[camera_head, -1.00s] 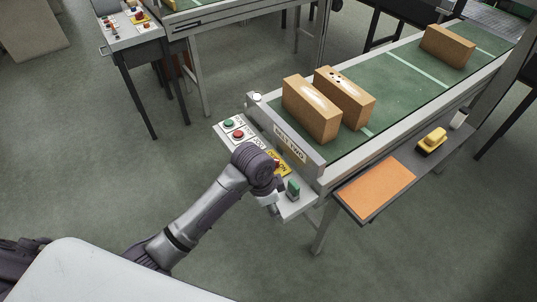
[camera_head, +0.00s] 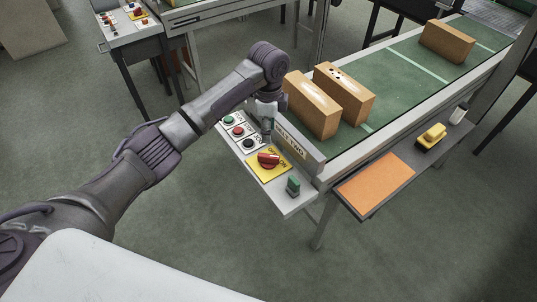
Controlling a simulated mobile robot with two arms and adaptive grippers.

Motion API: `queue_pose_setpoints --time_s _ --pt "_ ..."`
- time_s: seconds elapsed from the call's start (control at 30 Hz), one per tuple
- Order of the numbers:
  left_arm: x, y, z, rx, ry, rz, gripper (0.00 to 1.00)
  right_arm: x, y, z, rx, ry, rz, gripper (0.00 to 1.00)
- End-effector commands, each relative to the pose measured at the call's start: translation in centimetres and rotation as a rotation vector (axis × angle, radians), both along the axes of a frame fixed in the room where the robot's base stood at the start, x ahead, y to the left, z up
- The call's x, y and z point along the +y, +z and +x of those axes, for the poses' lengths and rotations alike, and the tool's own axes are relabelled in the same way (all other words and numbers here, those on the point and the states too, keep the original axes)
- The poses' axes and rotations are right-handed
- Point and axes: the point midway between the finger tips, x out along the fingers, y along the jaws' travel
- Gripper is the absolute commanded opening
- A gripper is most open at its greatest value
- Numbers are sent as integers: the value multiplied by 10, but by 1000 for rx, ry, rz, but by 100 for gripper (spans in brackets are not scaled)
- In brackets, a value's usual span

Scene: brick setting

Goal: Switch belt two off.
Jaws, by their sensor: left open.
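The belt two conveyor (camera_head: 400,100) has a "BELT TWO" label (camera_head: 290,143) on its near end. A control panel (camera_head: 290,207) is fixed below that end. It bears a green button (camera_head: 229,120), a red button (camera_head: 238,131), a black button (camera_head: 248,143), a red rotary switch (camera_head: 268,160) on a yellow plate marked OFF and ON, and a green switch (camera_head: 293,186). My left gripper (camera_head: 267,128) is open and points down beside the label, near the black button. I cannot tell whether it touches anything. My right gripper is not in view.
Two brown boxes (camera_head: 311,105) (camera_head: 345,95) stand near the belt's near end, and another (camera_head: 447,43) stands farther along. A side shelf holds an orange mat (camera_head: 376,186), a yellow object (camera_head: 431,137) and a cup (camera_head: 458,114). Another control panel (camera_head: 128,22) stands at upper left.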

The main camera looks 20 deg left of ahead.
Motion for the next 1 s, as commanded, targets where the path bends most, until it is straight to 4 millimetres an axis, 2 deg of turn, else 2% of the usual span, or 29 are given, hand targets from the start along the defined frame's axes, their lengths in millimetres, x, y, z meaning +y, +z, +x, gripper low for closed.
queue_pose_setpoints --time_s 0.3,0.5,0.7,1.0 --pt "0 -68 -2 4 2 2 44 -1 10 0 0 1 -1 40" --pt "-1 -102 -1 2 1 1 44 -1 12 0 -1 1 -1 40" --pt "-1 -117 -1 -1 1 0 44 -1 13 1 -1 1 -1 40" --pt "-1 -119 -1 -1 0 0 44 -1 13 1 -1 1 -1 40"
